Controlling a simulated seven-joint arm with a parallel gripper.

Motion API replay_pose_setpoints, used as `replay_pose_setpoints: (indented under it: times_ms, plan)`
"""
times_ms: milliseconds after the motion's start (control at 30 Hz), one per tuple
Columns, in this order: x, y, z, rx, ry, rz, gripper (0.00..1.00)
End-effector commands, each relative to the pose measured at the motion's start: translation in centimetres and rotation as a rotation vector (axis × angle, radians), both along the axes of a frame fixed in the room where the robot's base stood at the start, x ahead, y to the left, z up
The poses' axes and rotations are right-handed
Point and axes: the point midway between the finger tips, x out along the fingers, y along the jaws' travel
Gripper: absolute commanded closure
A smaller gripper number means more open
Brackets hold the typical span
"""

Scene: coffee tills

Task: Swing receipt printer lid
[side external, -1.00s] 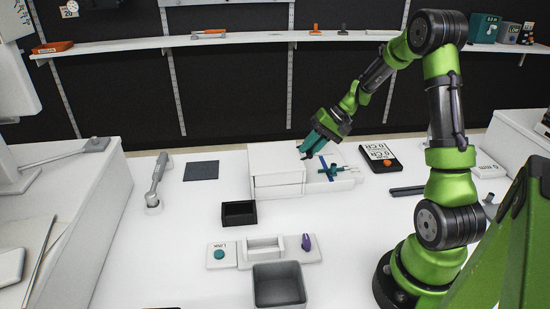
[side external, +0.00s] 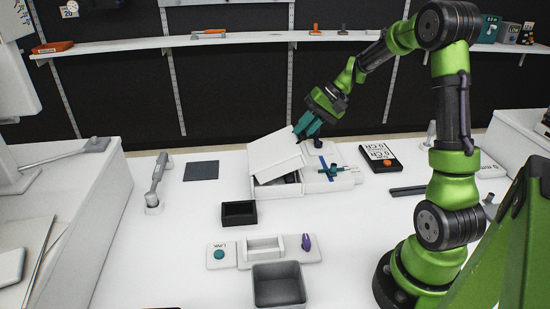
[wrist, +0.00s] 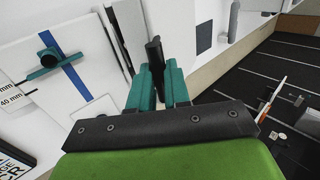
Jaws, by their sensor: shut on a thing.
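The white receipt printer (side external: 282,191) stands near the middle of the counter. Its white lid (side external: 274,154) is tilted partly open, with its right side raised and a dark gap showing beneath it. My gripper (side external: 302,130) is at the lid's raised far right corner. In the wrist view, its teal fingers (wrist: 158,82) are shut on a slim black tab (wrist: 154,58) beside the white lid. The inside of the printer is mostly hidden by the lid.
A white box with a blue stripe (side external: 322,184) and a teal piece adjoins the printer's right side. A black tray (side external: 239,224) sits in front, with a grey bin (side external: 279,271) nearer. A dark square mat (side external: 201,170) lies left. A shelf (side external: 250,39) runs behind.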

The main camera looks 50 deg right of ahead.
Motion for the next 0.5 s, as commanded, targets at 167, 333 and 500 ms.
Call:
replay_pose_setpoints:
  times_ms: [167, 333, 500]
  plan:
    - [0.62, 0.67, 1.35, 0.001, -0.003, 0.005, 1.00]
    - [0.63, 0.73, 1.53, 0.003, -0.001, 0.003, 1.00]
    - [0.60, 0.70, 1.51, 0.003, 0.000, 0.003, 1.00]
